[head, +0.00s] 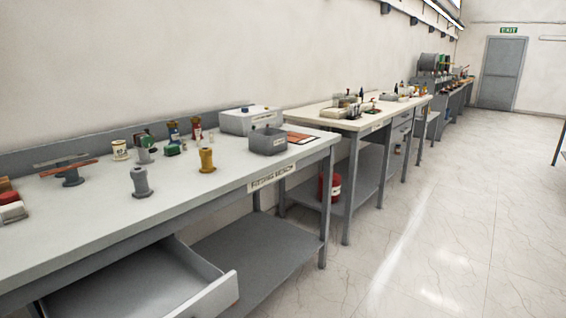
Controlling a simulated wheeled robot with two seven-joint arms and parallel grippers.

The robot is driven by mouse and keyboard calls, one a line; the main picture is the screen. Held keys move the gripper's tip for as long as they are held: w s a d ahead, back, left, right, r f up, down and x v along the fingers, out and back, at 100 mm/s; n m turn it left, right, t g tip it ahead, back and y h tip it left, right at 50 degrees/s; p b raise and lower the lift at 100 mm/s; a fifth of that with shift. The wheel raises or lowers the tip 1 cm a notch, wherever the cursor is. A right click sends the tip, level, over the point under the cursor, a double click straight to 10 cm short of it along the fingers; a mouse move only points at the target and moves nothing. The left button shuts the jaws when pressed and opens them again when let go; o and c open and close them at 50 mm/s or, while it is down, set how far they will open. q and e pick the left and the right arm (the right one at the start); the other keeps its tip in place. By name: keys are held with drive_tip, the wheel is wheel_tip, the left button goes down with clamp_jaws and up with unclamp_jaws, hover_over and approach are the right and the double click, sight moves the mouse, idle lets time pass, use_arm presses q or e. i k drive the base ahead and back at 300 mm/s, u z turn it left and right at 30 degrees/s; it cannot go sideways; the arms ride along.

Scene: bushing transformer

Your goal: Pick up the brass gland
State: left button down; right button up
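A brass-yellow, spool-shaped piece (206,160) stands upright on the near workbench (200,195), right of the middle of its top; by its colour it looks like the brass gland. A grey spool-shaped piece (140,183) of similar form stands to its left, closer to the bench's front edge. The two stand apart. Neither of my grippers shows in the head view.
A grey open bin (268,141) and a pale box (250,120) stand right of the brass piece. Small bottles and a labelled jar (120,150) stand behind. An open drawer (205,285) sticks out below the bench front. The floor at right (430,240) is clear.

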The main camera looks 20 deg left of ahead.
sight(207, 167)
drive_tip(key=z, duration=0.1)
drive_tip(key=i, duration=3.95)
drive_tip(key=u, duration=4.1)
